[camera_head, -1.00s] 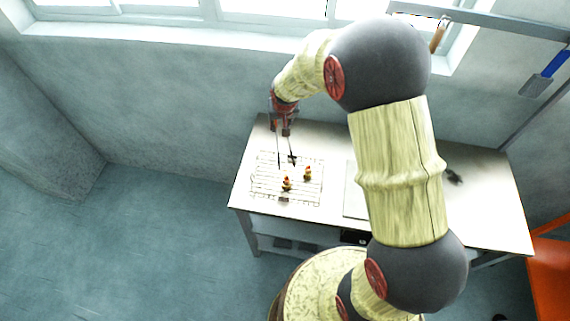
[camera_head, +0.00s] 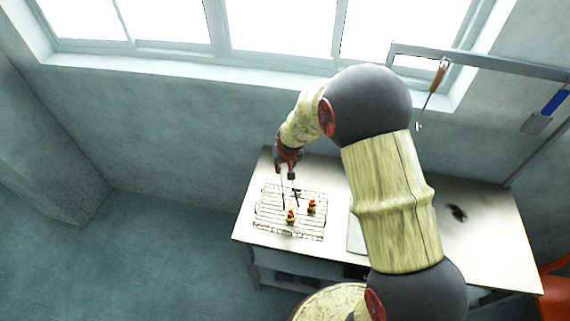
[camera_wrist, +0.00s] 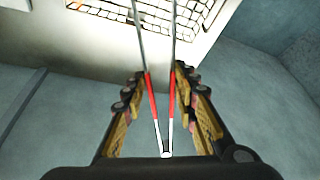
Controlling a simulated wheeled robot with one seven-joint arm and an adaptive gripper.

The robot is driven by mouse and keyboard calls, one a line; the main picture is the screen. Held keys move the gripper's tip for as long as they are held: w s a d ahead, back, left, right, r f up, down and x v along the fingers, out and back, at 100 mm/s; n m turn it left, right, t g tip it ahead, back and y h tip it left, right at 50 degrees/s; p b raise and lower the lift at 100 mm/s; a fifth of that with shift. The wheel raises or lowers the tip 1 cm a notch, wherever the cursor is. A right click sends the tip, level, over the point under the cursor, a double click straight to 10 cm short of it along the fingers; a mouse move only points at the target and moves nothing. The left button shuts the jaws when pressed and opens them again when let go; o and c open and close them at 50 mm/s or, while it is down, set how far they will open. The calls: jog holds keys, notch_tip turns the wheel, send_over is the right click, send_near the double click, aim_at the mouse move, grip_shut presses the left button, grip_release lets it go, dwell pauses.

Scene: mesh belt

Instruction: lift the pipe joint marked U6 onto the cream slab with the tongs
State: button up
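My gripper (camera_wrist: 160,72) is shut on the tongs (camera_wrist: 152,95), whose red-sleeved arms run between its fingers. In the head view my gripper (camera_head: 288,168) is at the table's back left, with the tongs (camera_head: 283,190) hanging down, their two arms spread apart. No U6 mark is readable. A pale slab (camera_head: 356,238) shows partly behind my arm.
The pale table (camera_head: 500,240) has free room at right around a dark patch or object (camera_head: 458,212). A rail at the upper right holds a brown-handled tool (camera_head: 439,75) and a blue-handled spatula (camera_head: 553,105). A wall and windows stand behind.

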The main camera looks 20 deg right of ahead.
notch_tip(320, 180, down, 8)
jog(key=b, duration=0.6)
jog(key=shift+f, duration=0.15)
jog(key=shift+c, duration=0.4)
grip_shut()
